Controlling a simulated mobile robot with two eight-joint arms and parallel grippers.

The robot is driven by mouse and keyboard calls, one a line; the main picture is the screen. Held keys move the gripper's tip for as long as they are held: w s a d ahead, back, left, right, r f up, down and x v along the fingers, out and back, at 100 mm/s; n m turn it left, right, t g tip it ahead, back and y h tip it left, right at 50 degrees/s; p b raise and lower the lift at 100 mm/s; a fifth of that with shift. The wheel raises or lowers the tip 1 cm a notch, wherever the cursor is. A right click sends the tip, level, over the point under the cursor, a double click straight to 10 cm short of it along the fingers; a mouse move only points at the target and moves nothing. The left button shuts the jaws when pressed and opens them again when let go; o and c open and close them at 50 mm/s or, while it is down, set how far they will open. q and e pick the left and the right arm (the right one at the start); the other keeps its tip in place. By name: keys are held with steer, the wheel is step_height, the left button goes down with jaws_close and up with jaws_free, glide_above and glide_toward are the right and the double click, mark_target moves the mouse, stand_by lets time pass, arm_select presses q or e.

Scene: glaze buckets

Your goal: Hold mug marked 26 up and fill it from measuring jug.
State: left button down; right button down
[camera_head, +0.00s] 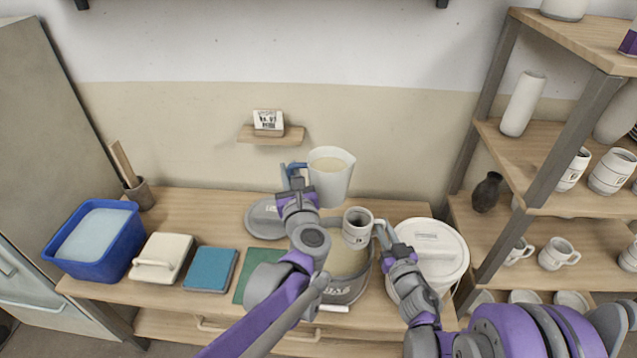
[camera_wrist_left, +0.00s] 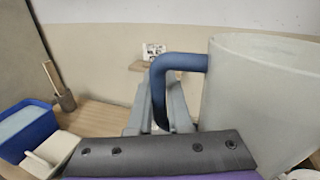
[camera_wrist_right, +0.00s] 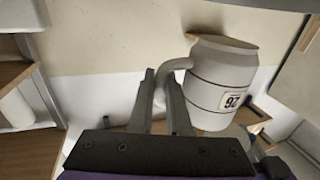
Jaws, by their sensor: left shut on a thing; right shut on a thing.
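The measuring jug (camera_head: 331,182) is a translucent pitcher with a blue handle and pale liquid inside. My left gripper (camera_head: 294,180) is shut on its handle and holds it upright above the bench; the handle also shows between the fingers in the left wrist view (camera_wrist_left: 178,63). The mug marked 26 (camera_head: 357,230) is white with dark bands. My right gripper (camera_head: 388,238) is shut on its handle and holds it above an open bucket (camera_head: 347,288). The label reads 26 in the right wrist view (camera_wrist_right: 233,100). The jug is above and left of the mug, apart from it.
A lidded white bucket (camera_head: 436,250) stands right of the open bucket. A grey lid (camera_head: 264,219) lies behind. Shelves (camera_head: 540,160) with mugs stand at right.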

arm_select(q)
steer(key=shift+f, duration=0.1)
stand_by(0.4)
steer(key=m, duration=0.1)
steer(key=a+f+m, duration=0.1)
steer(key=m, duration=0.1)
steer(key=shift+t, duration=0.4)
stand_by(0.5)
stand_by(0.5)
